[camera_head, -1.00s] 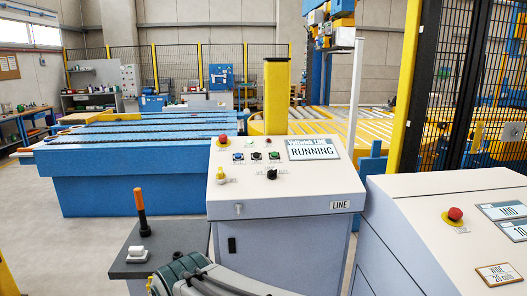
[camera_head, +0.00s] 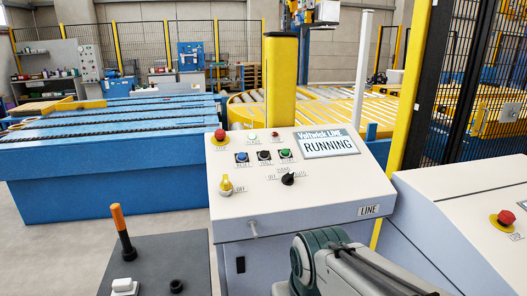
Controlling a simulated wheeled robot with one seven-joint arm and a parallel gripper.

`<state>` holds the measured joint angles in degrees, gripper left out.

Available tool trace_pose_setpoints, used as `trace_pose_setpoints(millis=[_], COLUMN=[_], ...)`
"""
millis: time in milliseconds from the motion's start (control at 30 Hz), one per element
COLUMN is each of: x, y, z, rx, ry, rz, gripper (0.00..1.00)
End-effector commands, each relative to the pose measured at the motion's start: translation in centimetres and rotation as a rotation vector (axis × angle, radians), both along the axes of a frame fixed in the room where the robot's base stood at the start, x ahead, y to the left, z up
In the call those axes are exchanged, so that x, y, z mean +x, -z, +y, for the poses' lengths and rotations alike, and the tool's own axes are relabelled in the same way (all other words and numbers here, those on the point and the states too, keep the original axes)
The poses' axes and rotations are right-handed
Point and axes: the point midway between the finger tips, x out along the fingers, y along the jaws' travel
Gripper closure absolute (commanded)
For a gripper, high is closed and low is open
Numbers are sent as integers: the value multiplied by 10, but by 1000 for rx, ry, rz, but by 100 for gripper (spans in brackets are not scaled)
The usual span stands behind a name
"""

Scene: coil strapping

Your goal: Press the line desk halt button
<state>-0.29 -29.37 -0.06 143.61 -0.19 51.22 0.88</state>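The line desk (camera_head: 300,203) stands in the middle with a sloped white panel and a plate reading LINE. Its screen (camera_head: 325,143) reads RUNNING. The small labels are too blurred to tell which is halt. My arm shows at the bottom, in front of the desk; my gripper is not in view.
A second desk (camera_head: 465,203) with its own red button (camera_head: 502,221) stands at right. A dark pedestal (camera_head: 165,255) with an orange-topped lever (camera_head: 122,230) is at lower left. A blue conveyor (camera_head: 110,190), yellow post (camera_head: 281,80) and mesh fence (camera_head: 470,70) stand behind.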

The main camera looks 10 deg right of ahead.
Motion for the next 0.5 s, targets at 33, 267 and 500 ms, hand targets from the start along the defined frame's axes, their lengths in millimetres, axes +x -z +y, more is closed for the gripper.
trace_pose_setpoints(millis=[33, 267, 500], x=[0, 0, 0], y=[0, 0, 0], z=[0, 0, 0], rx=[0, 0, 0], ry=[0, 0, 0], rz=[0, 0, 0], gripper=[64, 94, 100])
